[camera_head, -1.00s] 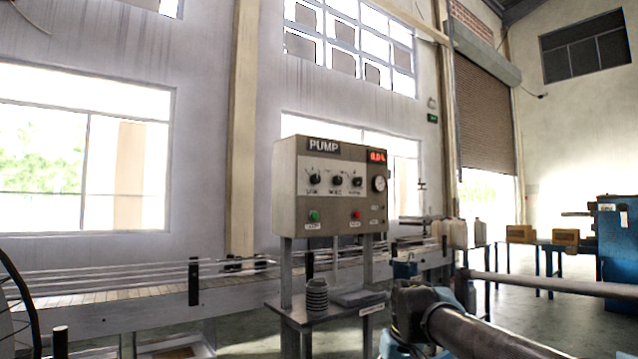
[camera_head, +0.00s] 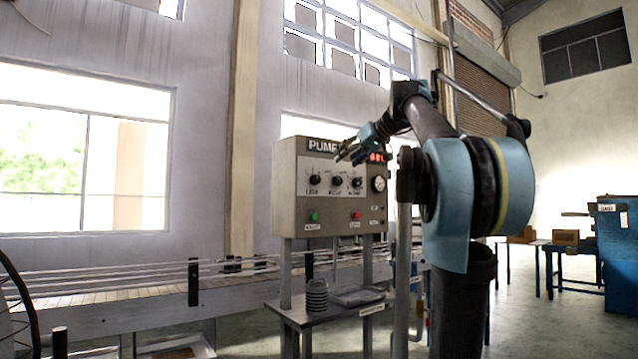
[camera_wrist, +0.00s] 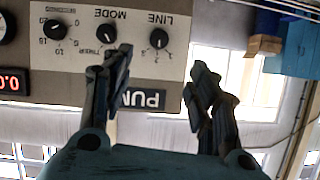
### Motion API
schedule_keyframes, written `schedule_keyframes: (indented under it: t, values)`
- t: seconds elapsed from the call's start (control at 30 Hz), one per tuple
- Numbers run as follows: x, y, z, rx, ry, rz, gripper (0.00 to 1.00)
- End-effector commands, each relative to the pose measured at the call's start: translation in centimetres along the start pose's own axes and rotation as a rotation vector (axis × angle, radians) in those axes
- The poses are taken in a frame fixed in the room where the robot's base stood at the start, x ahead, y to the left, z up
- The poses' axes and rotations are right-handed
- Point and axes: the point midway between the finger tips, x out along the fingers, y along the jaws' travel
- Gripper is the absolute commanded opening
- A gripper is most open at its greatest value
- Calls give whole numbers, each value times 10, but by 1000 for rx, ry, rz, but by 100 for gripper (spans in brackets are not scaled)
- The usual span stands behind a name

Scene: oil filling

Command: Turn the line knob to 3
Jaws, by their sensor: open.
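The grey pump panel (camera_head: 300,212) carries a row of three black knobs. The line knob (camera_head: 314,180) is the leftmost in the head view. In the upside-down wrist view the line knob (camera_wrist: 159,38) is below the label LINE, with small numbers around it. I cannot surely read its setting. My gripper (camera_head: 348,154) is at the panel's upper front, beside the PUMP label and over part of the red display. In the wrist view my gripper (camera_wrist: 161,66) has its two fingers spread, with nothing between them. The line knob shows beyond the gap, apart from the fingers.
The mode knob (camera_head: 337,181) and timer knob (camera_head: 356,182) sit right of the line knob, close together. A green button (camera_head: 314,216) and a red button (camera_head: 355,216) are below. A gauge (camera_head: 379,184) is at the right. A ribbed grey stack (camera_head: 317,294) stands on the shelf below.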

Motion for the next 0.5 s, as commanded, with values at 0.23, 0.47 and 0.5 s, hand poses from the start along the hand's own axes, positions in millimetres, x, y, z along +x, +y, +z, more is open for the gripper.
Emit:
schedule_keyframes:
  t: [0.23, 0.47, 0.5]
  values:
    - [17, 0, -4, -5, 7, -1, 54]
    - [56, 0, -4, -4, 6, -2, 54]
    - [63, 0, -4, -4, 6, -2, 54]
